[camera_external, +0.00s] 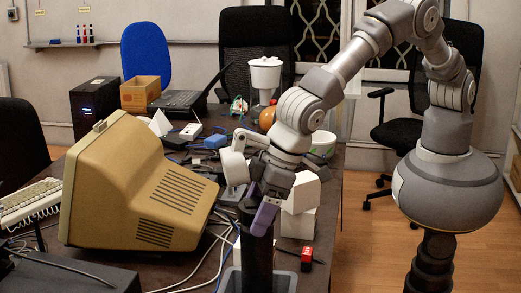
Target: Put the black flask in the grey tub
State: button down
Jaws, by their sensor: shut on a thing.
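The black flask (257,252) is a tall dark cylinder, upright, near the table's front edge. My gripper (258,208) is shut on its upper part, with one purple-grey finger in front on the right. The grey tub (288,277) shows at the bottom of the picture around the flask's lower part, its rim visible on both sides. The flask's bottom end is cut off by the picture edge, so I cannot tell whether it touches the tub's floor.
A beige monitor (140,185) stands close left. White boxes (300,205) and a small red block (307,259) lie just right of the tub. Loose cables (218,243) run left of it. A white-topped container (265,75) and an orange ball (267,118) stand farther back.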

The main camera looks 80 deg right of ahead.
jog(key=shift+f+b, duration=0.65)
jog(key=shift+f, duration=2.15)
jog(key=shift+f, duration=0.15)
grip_release()
jog(key=p+v, duration=0.2)
jog(key=v, duration=1)
jog(key=shift+p, duration=0.35)
